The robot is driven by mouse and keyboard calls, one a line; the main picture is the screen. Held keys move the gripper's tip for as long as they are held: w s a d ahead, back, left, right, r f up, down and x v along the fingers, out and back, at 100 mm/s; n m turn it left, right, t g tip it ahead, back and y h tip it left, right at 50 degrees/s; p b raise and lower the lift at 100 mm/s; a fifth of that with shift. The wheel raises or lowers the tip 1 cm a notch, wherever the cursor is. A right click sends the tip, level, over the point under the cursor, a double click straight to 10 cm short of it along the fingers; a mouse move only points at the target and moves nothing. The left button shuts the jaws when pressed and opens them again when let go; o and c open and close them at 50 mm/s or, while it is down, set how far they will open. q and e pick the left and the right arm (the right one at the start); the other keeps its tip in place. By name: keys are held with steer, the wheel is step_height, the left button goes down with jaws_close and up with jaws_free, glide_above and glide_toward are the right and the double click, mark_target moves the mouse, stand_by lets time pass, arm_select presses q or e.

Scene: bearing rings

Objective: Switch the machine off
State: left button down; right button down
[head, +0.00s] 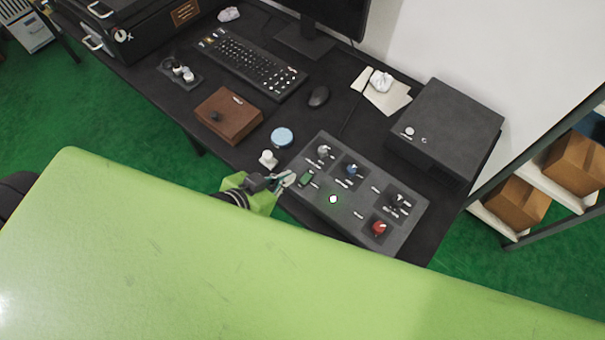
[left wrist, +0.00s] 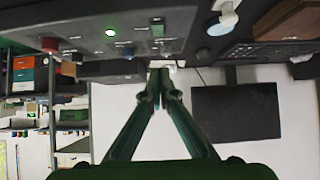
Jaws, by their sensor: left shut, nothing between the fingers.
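The machine's grey control panel (head: 350,215) lies on the black desk. In the left wrist view, which is upside down, the fingertips (left wrist: 160,72) meet near the panel, with the lit lamp (left wrist: 111,32) and red knob (left wrist: 49,44) to the left.
A white knobbed piece (head: 268,158) and a blue round lid (head: 282,136) stand close beside the gripper. A brown box (head: 229,115), keyboard (head: 250,64), mouse (head: 318,96) and dark box (head: 446,125) occupy the desk. Shelves with cartons (head: 517,201) stand at right.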

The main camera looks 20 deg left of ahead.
arm_select(q)
glide_above(307, 177)
steer(key=s+a, duration=0.1)
steer(key=s, duration=0.1)
step_height(307, 177, down, 4)
steer(key=shift+s+f+p, duration=0.1)
steer(key=shift+p, duration=0.3)
steer(key=f, duration=0.3)
steer(key=shift+w+d+f, duration=0.15)
steer(key=shift+w, duration=0.15)
steer(key=shift+f, duration=0.55)
steer(key=shift+w+f+p, duration=0.15)
steer(key=shift+p, duration=0.25)
steer(key=shift+w+d+r+p, duration=0.25)
steer(key=shift+w+d+p, duration=0.05)
steer(key=shift+w, duration=0.4)
